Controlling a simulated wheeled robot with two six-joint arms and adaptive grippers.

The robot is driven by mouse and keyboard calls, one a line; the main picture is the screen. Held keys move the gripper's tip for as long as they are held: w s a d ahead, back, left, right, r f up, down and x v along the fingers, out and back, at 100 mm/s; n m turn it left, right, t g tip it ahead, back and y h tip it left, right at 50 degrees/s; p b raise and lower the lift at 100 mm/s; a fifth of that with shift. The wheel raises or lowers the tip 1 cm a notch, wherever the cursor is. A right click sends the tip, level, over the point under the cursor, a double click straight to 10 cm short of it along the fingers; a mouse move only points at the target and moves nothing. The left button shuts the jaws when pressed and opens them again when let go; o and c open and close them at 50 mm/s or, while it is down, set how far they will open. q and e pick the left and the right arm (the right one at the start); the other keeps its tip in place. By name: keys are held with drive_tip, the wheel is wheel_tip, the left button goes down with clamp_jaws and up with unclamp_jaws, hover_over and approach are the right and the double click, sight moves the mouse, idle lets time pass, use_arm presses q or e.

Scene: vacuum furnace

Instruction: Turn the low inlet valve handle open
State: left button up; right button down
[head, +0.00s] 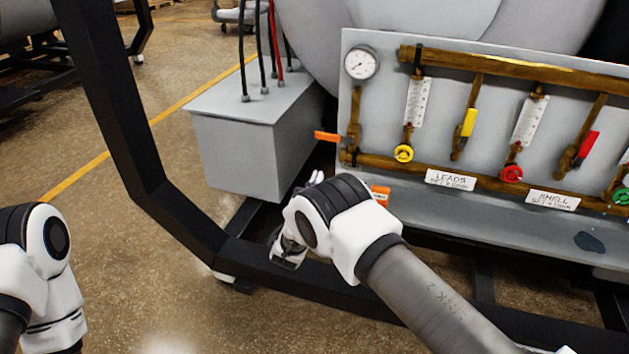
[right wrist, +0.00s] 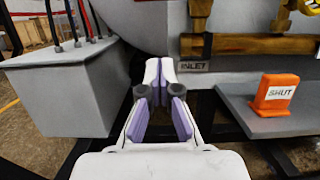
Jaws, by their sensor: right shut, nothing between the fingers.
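The orange inlet valve handle (head: 327,136) sticks out level to the left from the brass pipe at the lower left of the panel (head: 390,110). The handle does not show in the right wrist view, where the INLET label (right wrist: 194,66) sits under the brass pipe (right wrist: 245,46). My right gripper (head: 316,178) is below the handle, apart from it, shut and empty. Its fingers (right wrist: 160,75) point toward the gap left of the label in the right wrist view. My left arm shows at the lower left of the head view, but its gripper is not seen.
An orange SHUT block (right wrist: 275,95) stands on the grey shelf (right wrist: 235,108). It is partly hidden behind my right wrist in the head view (head: 381,193). A grey box (head: 245,140) with cables stands left of the panel. A black frame beam (head: 180,215) runs in front.

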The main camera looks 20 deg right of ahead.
sight(334, 138)
drive_tip(key=w+d+r+p, duration=0.1)
drive_tip(key=w+d+r, duration=0.2)
drive_tip(key=w+r, duration=0.2)
drive_tip(key=shift+d+r, duration=0.2)
drive_tip(key=shift+d, duration=0.05)
drive_tip(key=shift+w, duration=0.1)
